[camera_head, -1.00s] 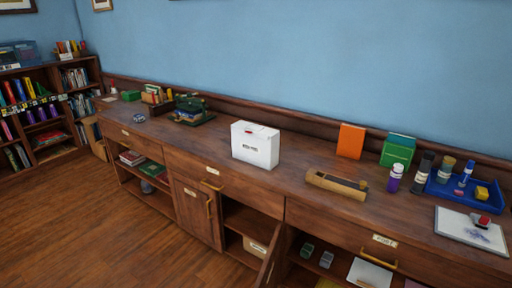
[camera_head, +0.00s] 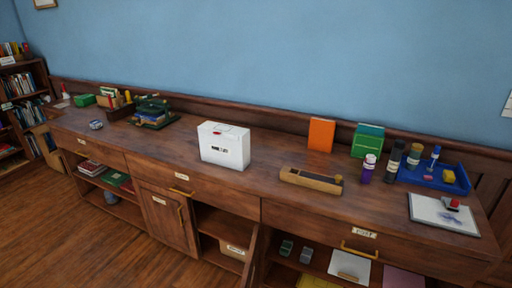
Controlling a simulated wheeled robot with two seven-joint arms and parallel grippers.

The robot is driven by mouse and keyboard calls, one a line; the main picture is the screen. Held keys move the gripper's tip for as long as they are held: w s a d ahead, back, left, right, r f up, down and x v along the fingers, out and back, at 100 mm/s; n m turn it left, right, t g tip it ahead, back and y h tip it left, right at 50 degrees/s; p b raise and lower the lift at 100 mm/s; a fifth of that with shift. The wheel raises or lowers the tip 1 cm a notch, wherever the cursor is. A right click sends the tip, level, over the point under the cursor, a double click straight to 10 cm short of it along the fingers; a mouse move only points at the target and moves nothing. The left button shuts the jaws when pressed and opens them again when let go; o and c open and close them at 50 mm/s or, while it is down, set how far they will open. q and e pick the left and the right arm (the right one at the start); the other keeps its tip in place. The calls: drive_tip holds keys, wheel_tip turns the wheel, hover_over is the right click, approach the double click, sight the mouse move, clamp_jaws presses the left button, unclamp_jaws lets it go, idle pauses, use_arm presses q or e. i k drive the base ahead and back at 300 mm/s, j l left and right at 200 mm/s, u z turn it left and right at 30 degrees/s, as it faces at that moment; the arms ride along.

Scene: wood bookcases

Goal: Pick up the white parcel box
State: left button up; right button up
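The white parcel box (camera_head: 224,147) stands upright on the long wooden counter (camera_head: 262,190), left of the picture's middle. It has dark print on its front and a small red mark on top. Nothing is touching it that I can see. Neither of my grippers shows in the head view.
A dark green object (camera_head: 153,113) stands to the left. A cabinet door (camera_head: 251,258) below hangs open. Wood floor is clear in front.

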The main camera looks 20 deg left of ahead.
sight(234, 155)
drive_tip(key=i+j+z, duration=0.25)
drive_tip(key=j, duration=0.55)
drive_tip(key=j+z, duration=0.2)
drive_tip(key=j, duration=0.6)
drive_tip(key=i+j+z, duration=0.1)
drive_tip(key=j+z, duration=0.15)
drive_tip(key=j, duration=0.6)
